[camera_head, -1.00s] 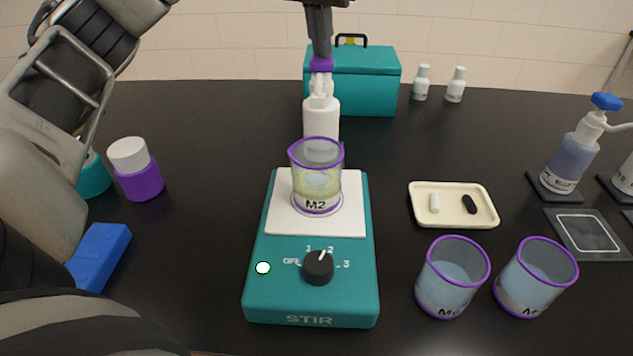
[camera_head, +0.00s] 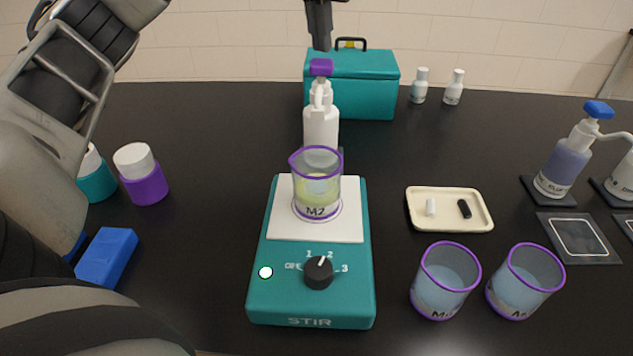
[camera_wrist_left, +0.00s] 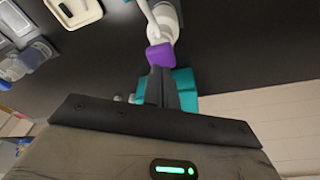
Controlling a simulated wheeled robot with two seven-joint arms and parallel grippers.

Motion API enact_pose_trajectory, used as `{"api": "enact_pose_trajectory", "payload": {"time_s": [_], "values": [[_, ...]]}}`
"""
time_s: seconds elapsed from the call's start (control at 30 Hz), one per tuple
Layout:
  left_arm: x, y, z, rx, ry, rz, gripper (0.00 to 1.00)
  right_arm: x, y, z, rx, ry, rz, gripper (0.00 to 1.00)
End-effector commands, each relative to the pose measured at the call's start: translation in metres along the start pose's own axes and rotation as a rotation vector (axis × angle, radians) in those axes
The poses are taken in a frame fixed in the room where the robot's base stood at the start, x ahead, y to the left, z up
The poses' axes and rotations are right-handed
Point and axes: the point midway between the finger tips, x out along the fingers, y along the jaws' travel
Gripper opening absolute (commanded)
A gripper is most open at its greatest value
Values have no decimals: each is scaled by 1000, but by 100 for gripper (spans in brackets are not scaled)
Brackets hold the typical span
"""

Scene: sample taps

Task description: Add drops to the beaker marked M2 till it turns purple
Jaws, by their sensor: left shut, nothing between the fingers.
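The beaker marked M2 (camera_head: 316,190) stands upright on the white plate of the teal stirrer (camera_head: 312,306). It has a purple rim and holds pale yellow-green liquid. Right behind it is a white pump bottle (camera_head: 321,128) with a purple head (camera_head: 321,67); its spout points toward the beaker. My left gripper (camera_head: 320,48) is shut and empty, pointing down just above the purple head with a small gap. In the left wrist view the shut fingers (camera_wrist_left: 160,75) appear close to the purple head (camera_wrist_left: 160,55). My right gripper is not in view.
The stirrer's black knob (camera_head: 318,272) points near 2, and its light (camera_head: 265,272) is lit. Two beakers of bluish liquid (camera_head: 445,280) (camera_head: 523,281) and a cream tray (camera_head: 450,224) stand right. A purple jar (camera_head: 146,190) is left, a teal case (camera_head: 352,85) behind.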

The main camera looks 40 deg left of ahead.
Motion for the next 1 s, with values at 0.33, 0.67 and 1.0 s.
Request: {"api": "enact_pose_trajectory", "payload": {"time_s": [0.33, 0.67, 1.0], "values": [[0, 0, 0, 0, 1, 0, 0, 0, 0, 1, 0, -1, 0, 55], [-14, 0, -3, 0, 2, 1, 0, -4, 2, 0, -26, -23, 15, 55], [-48, 0, -10, 0, 1, 0, 0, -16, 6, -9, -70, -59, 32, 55]]}}
